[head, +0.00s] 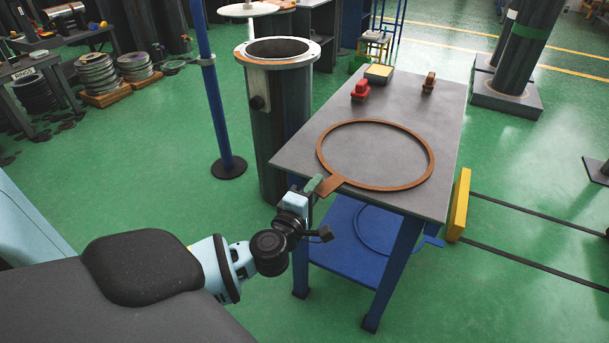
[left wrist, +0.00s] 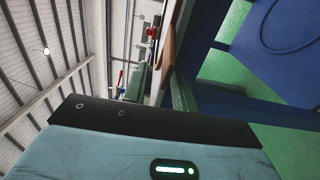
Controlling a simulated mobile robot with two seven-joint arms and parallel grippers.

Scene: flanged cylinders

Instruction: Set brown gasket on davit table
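The brown gasket (head: 427,170) is a large flat ring with a tab. It lies on the grey-topped table (head: 300,152) with blue legs, and its tab reaches out over the near left edge. My left gripper (head: 318,186) is at this tab, at the table's edge. In the left wrist view, the two green fingers (left wrist: 160,88) stand apart, with a brown edge of the gasket (left wrist: 168,38) running in between them. A gap shows beside the brown edge, so the fingers look open around the tab. My right gripper is out of view.
A red object (head: 360,91), a yellow-topped box (head: 379,74) and a small brown object (head: 429,83) stand at the table's far end. A tall flanged cylinder (head: 281,120) stands close to its left side, with a blue pole (head: 211,90) beyond. A yellow block (head: 459,205) is at right.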

